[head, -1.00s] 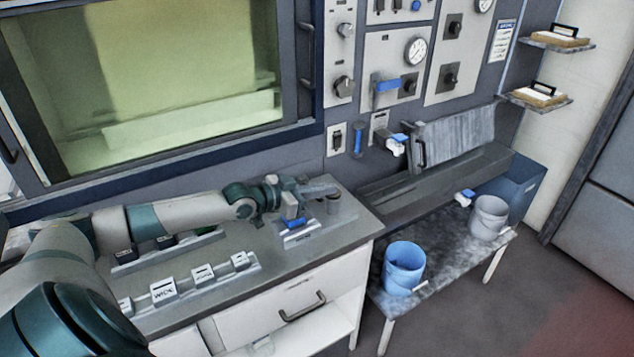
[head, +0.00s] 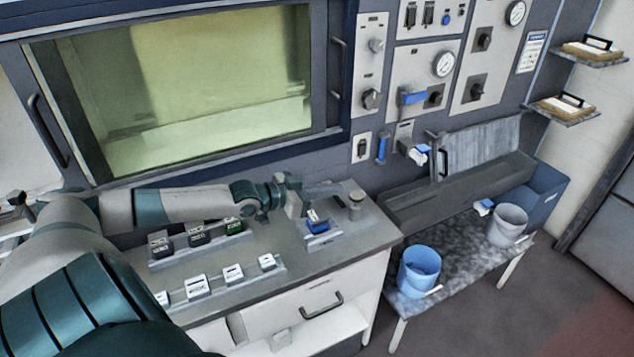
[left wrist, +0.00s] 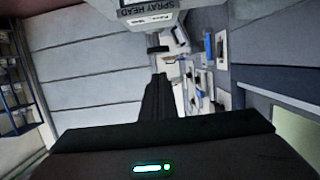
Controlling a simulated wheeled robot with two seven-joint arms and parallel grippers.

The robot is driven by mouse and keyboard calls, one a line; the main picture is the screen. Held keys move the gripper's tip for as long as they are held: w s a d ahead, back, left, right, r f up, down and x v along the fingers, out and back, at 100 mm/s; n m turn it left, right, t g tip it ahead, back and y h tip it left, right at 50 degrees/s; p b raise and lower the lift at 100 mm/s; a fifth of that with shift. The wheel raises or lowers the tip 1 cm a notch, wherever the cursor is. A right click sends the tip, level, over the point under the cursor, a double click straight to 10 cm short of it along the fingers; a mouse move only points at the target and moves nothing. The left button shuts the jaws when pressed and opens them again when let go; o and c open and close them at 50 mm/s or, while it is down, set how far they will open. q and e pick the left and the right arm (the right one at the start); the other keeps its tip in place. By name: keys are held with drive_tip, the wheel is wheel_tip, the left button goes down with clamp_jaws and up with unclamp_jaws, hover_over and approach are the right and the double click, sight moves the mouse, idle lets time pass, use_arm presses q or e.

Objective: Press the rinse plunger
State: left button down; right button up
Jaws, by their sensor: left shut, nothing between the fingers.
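A short grey cylinder with a flat cap (head: 355,202) stands upright near the right end of the counter; it may be the rinse plunger, but I can read no label on it. My left gripper (head: 338,187) is shut and empty, reaching in from the left above the counter. Its tips appear just left of the cylinder's top; I cannot tell the gap in depth. In the left wrist view the dark fingers (left wrist: 160,82) are together. A grey piece labelled "SPRAY HEAD" (left wrist: 150,18) shows at that view's top edge. My right gripper is not in view.
Labelled blocks stand on two racks to the left. A blue bucket (head: 419,268) and a grey bucket (head: 507,226) stand on the low bench at right. Controls line the wall.

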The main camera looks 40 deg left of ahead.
use_arm(q)
drive_tip(key=p+v, duration=0.2)
drive_tip(key=v, duration=0.1)
drive_tip(key=shift+r, duration=0.2)
drive_tip(key=shift+s+a+p, duration=0.3)
drive_tip(key=shift+s+p, duration=0.3)
drive_tip(key=shift+p, duration=0.15)
drive_tip(key=shift+s+r+p, duration=0.1)
drive_tip(key=shift+r+p, duration=0.6)
drive_tip(key=shift+p, duration=0.05)
drive_tip(key=shift+d+r+p, duration=0.2)
drive_tip(key=shift+r+p, duration=0.3)
drive_tip(key=shift+p, duration=0.05)
drive_tip(key=shift+a, duration=0.15)
